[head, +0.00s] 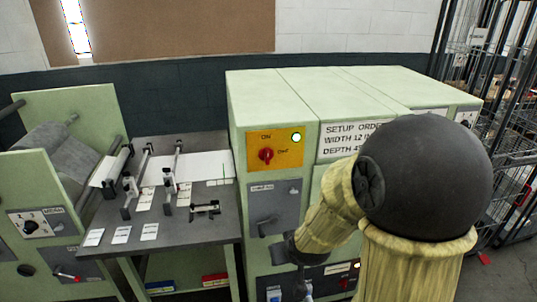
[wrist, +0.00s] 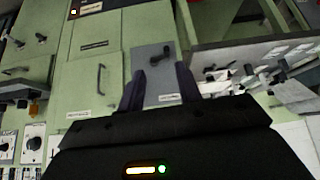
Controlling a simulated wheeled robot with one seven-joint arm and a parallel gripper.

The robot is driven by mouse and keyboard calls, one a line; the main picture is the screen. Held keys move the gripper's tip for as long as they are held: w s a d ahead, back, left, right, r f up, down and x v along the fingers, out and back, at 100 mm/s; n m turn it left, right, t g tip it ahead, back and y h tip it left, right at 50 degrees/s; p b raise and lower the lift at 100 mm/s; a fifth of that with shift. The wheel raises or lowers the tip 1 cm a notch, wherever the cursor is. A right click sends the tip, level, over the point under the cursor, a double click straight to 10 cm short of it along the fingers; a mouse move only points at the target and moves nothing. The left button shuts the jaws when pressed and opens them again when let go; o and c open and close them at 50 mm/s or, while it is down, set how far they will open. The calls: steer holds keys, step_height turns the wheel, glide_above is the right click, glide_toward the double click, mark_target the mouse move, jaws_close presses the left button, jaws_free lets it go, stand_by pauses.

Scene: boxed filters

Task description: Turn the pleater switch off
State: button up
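The pleater switch (head: 266,155) is a red knob on a yellow plate (head: 287,160) marked ON and OFF, on the front of a pale green cabinet. The knob's exact pointing is too small to tell. A lamp (head: 296,137) beside it glows white-green. My gripper (head: 291,292) is low in front of the cabinet, below and slightly right of the switch, and partly cut off by the frame. In the wrist view my gripper (wrist: 160,70) has its two fingers apart with nothing between them. The switch is not visible in the wrist view.
A grey panel with a handle (head: 275,205) lies below the switch. A grey work table (head: 190,232) with rods and cards stands to the left. Wire cages (head: 495,90) stand at the right. My arm hides part of the cabinet's right side.

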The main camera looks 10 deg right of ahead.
steer(key=w+r+m+t+p, duration=0.1)
steer(key=w+r+t+p, duration=0.2)
steer(key=w+r+t, duration=0.7)
steer(key=shift+w+d+r+t, duration=0.2)
steer(key=shift+w+d+t, duration=0.25)
steer(key=shift+w, duration=0.65)
steer(key=shift+w+a, duration=0.1)
steer(key=shift+a, duration=0.05)
